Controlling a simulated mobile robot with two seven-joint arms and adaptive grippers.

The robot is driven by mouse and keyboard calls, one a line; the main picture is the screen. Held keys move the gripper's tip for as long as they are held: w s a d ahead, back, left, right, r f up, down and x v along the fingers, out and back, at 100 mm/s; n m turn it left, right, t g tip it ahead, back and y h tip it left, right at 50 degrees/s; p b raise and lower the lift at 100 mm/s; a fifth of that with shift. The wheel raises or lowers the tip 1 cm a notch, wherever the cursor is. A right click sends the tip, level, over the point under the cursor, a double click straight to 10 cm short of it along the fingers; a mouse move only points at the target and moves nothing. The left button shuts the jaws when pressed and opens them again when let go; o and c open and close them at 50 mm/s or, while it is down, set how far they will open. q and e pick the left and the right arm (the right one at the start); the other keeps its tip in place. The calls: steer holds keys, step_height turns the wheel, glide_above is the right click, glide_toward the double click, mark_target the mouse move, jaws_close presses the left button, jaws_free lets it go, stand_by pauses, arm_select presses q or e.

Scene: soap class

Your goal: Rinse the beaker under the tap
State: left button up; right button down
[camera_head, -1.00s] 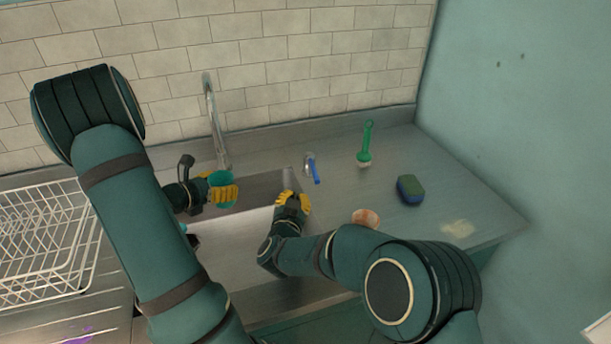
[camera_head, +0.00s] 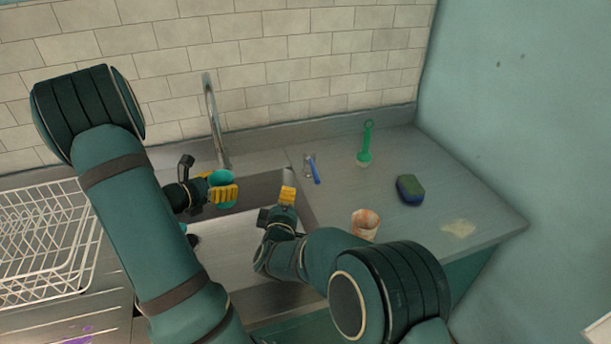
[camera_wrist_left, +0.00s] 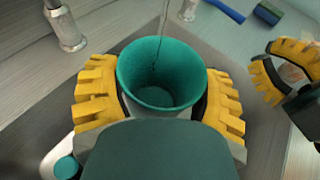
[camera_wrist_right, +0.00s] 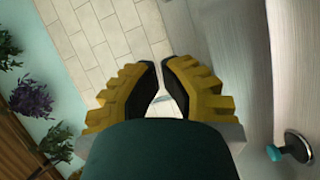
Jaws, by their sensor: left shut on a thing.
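The teal beaker (camera_head: 222,190) is upright over the sink (camera_head: 262,190). My left gripper (camera_wrist_left: 162,100) is shut around it, a yellow finger on each side. The tap (camera_head: 215,125) stands behind the beaker. In the left wrist view a thin line runs down into the beaker's mouth; I cannot tell for sure that it is water. The blue tap lever (camera_head: 313,170) is behind the sink's right end. My right gripper (camera_head: 288,194) is over the sink, right of the beaker and apart from the lever. In its wrist view only a narrow gap shows between its fingers.
A white wire rack (camera_head: 45,240) is at the left. The right side of the counter is mostly clear.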

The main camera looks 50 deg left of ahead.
mark_target(314, 175)
steer(key=w+a+f, duration=0.1)
steer(key=w+a, duration=0.3)
steer(key=w, duration=0.6)
steer(key=shift+w+a, duration=0.25)
steer(key=shift+a, duration=0.15)
steer(key=shift+w+f, duration=0.1)
steer(key=shift+w+d, duration=0.8)
